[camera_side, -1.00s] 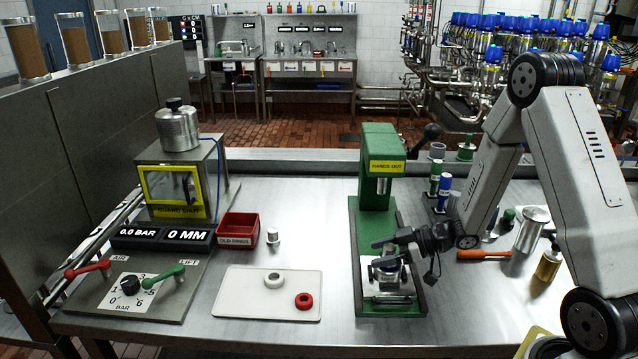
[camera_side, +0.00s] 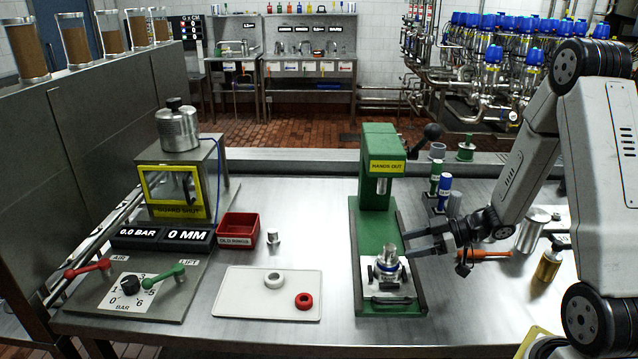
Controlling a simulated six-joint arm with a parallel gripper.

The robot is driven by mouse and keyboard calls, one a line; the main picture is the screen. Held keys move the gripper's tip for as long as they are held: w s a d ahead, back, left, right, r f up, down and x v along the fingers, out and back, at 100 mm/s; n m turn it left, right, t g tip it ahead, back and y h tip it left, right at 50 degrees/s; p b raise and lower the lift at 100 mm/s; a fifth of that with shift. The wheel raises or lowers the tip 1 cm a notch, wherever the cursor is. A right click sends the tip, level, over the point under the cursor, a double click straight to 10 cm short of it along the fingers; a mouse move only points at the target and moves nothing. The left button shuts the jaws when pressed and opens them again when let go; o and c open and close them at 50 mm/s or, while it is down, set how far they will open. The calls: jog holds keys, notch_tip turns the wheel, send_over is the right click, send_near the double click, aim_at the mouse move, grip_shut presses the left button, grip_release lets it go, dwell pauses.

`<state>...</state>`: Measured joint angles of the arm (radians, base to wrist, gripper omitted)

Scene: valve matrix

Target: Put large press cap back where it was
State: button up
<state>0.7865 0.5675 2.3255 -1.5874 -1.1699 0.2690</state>
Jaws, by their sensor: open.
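A green press (camera_side: 379,155) with a yellow "HANDS OUT" sign stands right of the middle of the table. On its base sits a round metal part (camera_side: 388,275) with a blue band. A small silver cylinder (camera_side: 390,253) stands upright on top of that part, under the ram. I cannot tell for sure which piece is the large press cap. My gripper (camera_side: 409,242) is open and empty. Its two fingers point left, with the tips just right of the silver cylinder and apparently clear of it.
A white tray (camera_side: 240,305) with a white ring and a red ring lies left of the press. A red bin (camera_side: 238,229) and a small metal cap (camera_side: 273,238) stand behind it. An orange-handled tool (camera_side: 487,253), bottles and metal cylinders crowd the right side.

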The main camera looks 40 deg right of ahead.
jog(key=shift+s+d+r, duration=0.1)
jog(key=shift+s+d, duration=0.05)
jog(key=shift+s, duration=0.05)
dwell(0.4)
jog(key=shift+o, duration=0.4)
